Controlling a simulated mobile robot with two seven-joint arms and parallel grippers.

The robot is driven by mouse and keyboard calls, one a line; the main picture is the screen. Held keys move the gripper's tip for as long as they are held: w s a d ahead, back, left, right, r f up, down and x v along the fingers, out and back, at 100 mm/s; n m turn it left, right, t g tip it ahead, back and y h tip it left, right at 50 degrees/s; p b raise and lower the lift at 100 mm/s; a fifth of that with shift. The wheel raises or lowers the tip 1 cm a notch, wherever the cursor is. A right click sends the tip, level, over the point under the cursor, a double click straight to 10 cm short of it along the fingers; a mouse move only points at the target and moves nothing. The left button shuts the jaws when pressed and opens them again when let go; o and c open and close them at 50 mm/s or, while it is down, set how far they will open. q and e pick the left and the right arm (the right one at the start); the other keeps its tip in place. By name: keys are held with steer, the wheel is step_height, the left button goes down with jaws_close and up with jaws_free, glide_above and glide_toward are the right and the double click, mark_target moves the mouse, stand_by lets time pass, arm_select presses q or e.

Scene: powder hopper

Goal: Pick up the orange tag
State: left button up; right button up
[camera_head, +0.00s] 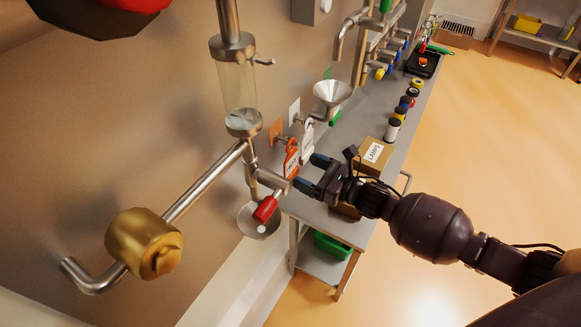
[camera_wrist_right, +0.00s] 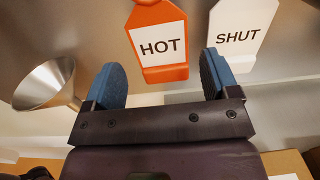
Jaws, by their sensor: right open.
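The orange tag (camera_head: 291,158) hangs by the wall beside the pipework, with a white panel lettered HOT. In the right wrist view the orange tag (camera_wrist_right: 158,73) is upright, ahead of the gap between my fingers and a little left of a white tag (camera_wrist_right: 240,30) lettered SHUT. The white tag also shows in the head view (camera_head: 307,140). My right gripper (camera_head: 309,173) is open and empty, its blue fingertips close to the orange tag. In the right wrist view its fingers (camera_wrist_right: 162,75) stand apart, one on each side. My left gripper is not in view.
A red-handled valve (camera_head: 266,208) and a brass fitting (camera_head: 145,243) sit on the pipes at left. A metal funnel (camera_head: 332,92) is mounted behind the tags. A LAMPS box (camera_head: 375,155) and several small jars stand on the grey bench.

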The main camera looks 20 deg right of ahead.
mark_target(292, 164)
steer(key=shift+f+x, duration=0.25)
steer(key=shift+x, duration=0.95)
steer(key=shift+w+a+r, duration=0.1)
steer(key=shift+w+a, duration=0.3)
steer(key=shift+w, duration=0.1)
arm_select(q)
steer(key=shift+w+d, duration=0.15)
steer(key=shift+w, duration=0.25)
arm_select(e)
steer(key=c, duration=0.7)
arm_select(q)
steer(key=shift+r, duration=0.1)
arm_select(e)
steer(key=shift+r, duration=0.15)
